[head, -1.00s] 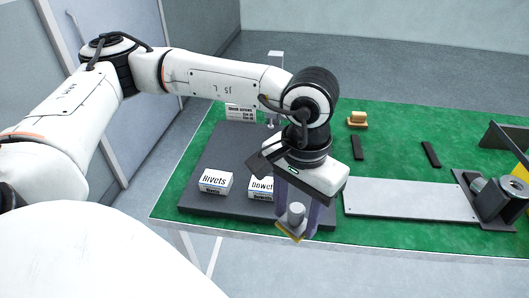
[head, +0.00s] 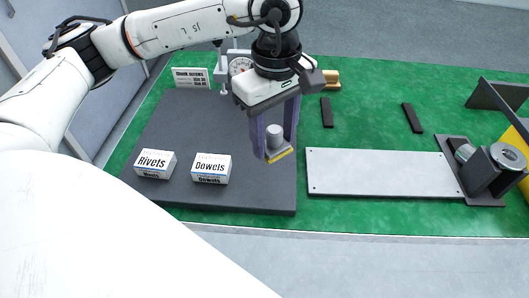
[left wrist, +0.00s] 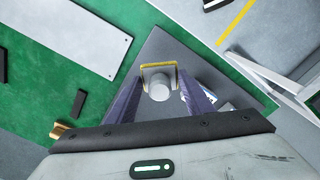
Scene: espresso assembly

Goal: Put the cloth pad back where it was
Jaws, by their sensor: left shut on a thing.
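The cloth pad (head: 275,138) appears as a grey block with a round knob on top and a yellow layer underneath. My left gripper (head: 275,150) is shut on it, one purple finger on each side. The pad is held above the right part of the dark board (head: 235,190), apparently clear of it. In the left wrist view the pad (left wrist: 159,88) sits between the two fingertips, with its yellow edge on the far side. My right gripper is not in view.
A Rivets box (head: 154,163) and a Dowels box (head: 211,168) stand on the board. Behind are a sign (head: 191,77), a dial gauge (head: 240,66) and a brass-coloured block (head: 331,79). A grey plate (head: 380,172) and dark fixture (head: 490,175) lie right on the green top.

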